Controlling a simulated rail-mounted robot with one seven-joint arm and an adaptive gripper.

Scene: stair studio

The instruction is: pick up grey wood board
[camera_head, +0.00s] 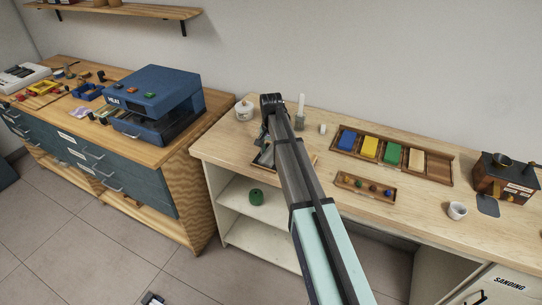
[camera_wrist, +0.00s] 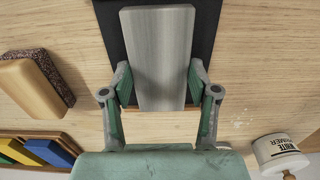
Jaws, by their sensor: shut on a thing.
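The grey wood board (camera_wrist: 158,45) is a long, pale grey block with visible grain in the wrist view. My gripper (camera_wrist: 159,88) has its green-padded fingers on both sides of the board, shut on it. A dark flat surface (camera_wrist: 109,28) with a light wooden edge lies behind the board. I cannot tell whether the board touches it. In the head view my arm hides the board and most of the gripper, which is over the left part of the light wooden bench (camera_head: 225,148).
A sanding block (camera_wrist: 36,82) and a primer can (camera_wrist: 279,152) flank the gripper in the wrist view. To the right stand a rack with blue (camera_head: 347,140), yellow, green and pale blocks, a small tray (camera_head: 364,187), a white cup (camera_head: 457,210) and a dark box (camera_head: 505,178).

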